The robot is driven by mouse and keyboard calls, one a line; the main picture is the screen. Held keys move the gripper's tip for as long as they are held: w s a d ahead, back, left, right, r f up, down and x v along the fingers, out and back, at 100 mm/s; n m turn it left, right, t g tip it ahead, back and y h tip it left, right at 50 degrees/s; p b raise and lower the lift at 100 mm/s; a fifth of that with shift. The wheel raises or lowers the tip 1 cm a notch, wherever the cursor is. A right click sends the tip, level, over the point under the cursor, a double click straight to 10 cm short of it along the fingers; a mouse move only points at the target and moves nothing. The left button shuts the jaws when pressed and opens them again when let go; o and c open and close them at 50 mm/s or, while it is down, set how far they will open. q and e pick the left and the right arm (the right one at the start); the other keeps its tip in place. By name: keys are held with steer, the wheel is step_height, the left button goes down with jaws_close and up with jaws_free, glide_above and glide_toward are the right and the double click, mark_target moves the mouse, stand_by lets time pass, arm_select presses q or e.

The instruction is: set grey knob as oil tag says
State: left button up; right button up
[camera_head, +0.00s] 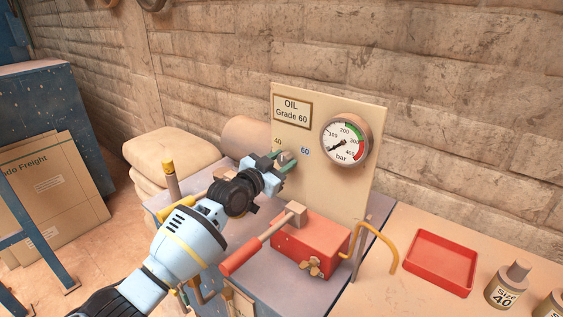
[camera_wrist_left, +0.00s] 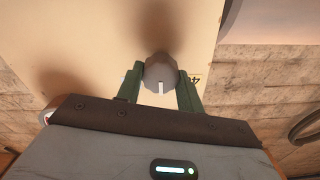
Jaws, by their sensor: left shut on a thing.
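The oil tag (camera_head: 292,110) on the cream panel (camera_head: 330,192) reads "OIL Grade 60". Below it the panel bears the marks 40 (camera_head: 277,141) and 60 (camera_head: 305,151). My left gripper (camera_head: 280,161) is at the panel between these marks, shut on the grey knob. In the left wrist view the grey knob (camera_wrist_left: 160,71) sits between the green fingers, and its white line points down toward the palm. Part of the 40 mark shows just right of the right finger there; the 60 mark is not readable. My right gripper is out of view.
A pressure gauge (camera_head: 345,140) is on the panel's right side. A red box (camera_head: 309,245) with a red-handled lever (camera_head: 243,254) stands in front of the panel. A yellow bent handle (camera_head: 381,243), a red tray (camera_head: 440,263) and tins (camera_head: 506,289) are to the right.

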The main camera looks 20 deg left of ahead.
arm_select(q)
steer(key=shift+m, duration=0.3)
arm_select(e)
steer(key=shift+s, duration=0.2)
arm_select(q)
steer(key=shift+f+m, duration=0.1)
steer(key=shift+m, duration=1.4)
steer(key=m, duration=0.5)
steer(key=shift+m+p, duration=0.55)
steer(key=shift+m, duration=0.85)
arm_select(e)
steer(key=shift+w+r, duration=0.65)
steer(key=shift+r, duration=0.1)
arm_select(q)
steer(key=shift+f+m, duration=0.1)
steer(key=shift+m, duration=0.2)
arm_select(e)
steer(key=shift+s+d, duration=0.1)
arm_select(q)
steer(key=o, duration=1)
steer(key=shift+s, duration=0.1)
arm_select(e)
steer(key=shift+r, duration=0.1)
